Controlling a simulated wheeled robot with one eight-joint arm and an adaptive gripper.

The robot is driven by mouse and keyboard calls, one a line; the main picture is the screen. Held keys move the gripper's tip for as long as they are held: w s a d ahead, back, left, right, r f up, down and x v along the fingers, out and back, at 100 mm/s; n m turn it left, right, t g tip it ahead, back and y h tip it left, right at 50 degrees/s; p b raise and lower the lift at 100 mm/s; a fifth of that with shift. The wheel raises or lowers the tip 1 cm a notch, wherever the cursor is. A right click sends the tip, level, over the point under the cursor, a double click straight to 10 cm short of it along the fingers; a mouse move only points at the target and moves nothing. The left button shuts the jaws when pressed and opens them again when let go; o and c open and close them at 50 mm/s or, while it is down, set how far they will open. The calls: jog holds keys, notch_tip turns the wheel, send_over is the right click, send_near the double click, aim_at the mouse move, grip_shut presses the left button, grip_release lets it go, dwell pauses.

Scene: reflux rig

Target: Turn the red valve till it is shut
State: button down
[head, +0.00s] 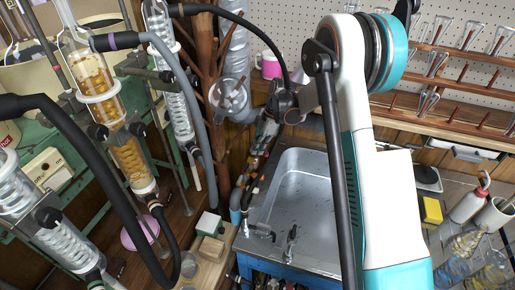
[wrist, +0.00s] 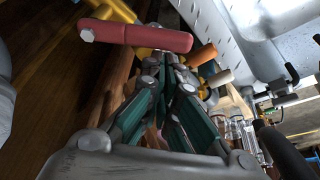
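The red valve handle (wrist: 140,36) shows in the wrist view as a red bar lying across the upper left, with a grey bolt at its left end. Yellow pipe parts are behind it. My gripper (wrist: 172,66) points toward the valve, its teal-padded fingers converging just below the handle's right end. The fingertips look together, with nothing seen held between them. I cannot tell whether they touch the handle. In the head view my gripper (head: 275,105) is low behind the sink's far left corner, and the red handle cannot be made out there.
A metal sink (head: 300,205) stands right of the pipes. Glass columns (head: 98,80) with black hoses (head: 100,180) crowd the left. A pink mug (head: 270,65) is behind my gripper. A wooden rack of flasks (head: 450,65) hangs at right.

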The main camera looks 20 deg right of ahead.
aim_at(266, 151)
jog(key=shift+d, duration=1.5)
jog(key=shift+w+d, duration=0.2)
jog(key=shift+d, duration=0.45)
jog(key=shift+w+d, duration=0.15)
jog(key=shift+d, duration=0.45)
